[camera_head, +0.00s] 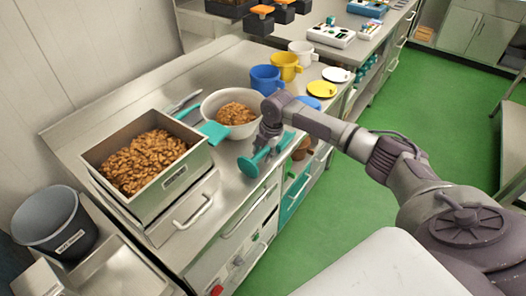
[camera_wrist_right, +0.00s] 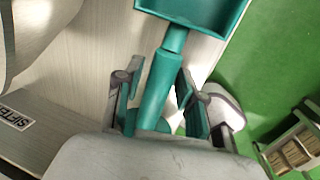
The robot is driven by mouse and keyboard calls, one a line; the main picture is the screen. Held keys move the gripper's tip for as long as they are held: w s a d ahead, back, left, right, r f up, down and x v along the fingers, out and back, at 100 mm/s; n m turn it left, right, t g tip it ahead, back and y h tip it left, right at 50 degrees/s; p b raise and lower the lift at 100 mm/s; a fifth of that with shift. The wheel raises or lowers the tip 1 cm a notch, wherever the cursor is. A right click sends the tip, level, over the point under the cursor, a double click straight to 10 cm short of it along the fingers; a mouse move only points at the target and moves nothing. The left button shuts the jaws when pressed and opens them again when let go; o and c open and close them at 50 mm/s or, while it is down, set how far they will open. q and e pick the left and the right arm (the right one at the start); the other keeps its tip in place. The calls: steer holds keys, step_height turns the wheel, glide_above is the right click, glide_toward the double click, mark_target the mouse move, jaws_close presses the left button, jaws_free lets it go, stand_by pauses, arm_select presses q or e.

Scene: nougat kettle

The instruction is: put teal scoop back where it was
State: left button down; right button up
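The teal scoop (camera_head: 250,165) shows below my right gripper (camera_head: 268,132) in the head view, near the counter's front edge. In the right wrist view the pan of the scoop (camera_wrist_right: 195,10) is at the top, and its handle runs down between the two fingers of my right gripper (camera_wrist_right: 163,85). The fingers are drawn in around the handle, which sits slightly tilted between them. Part of the scoop is hidden by my gripper. Another teal piece (camera_head: 214,131) lies between the nut bin and the white bowl. My left gripper is not in view.
A metal bin (camera_head: 168,190) of nuts stands to the left, and a white bowl (camera_head: 210,104) with nuts stands behind the gripper. Blue (camera_head: 265,78) and yellow (camera_head: 286,66) mugs stand farther back. A grey bucket (camera_head: 55,220) is at lower left. Green floor lies right of the counter.

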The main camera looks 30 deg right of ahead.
steer(key=shift+o, duration=0.2)
steer(key=shift+r, duration=0.1)
steer(key=shift+r, duration=0.25)
steer(key=b+v, duration=0.1)
steer(key=v, duration=1)
steer(key=shift+r, duration=0.35)
steer(key=shift+s, duration=0.1)
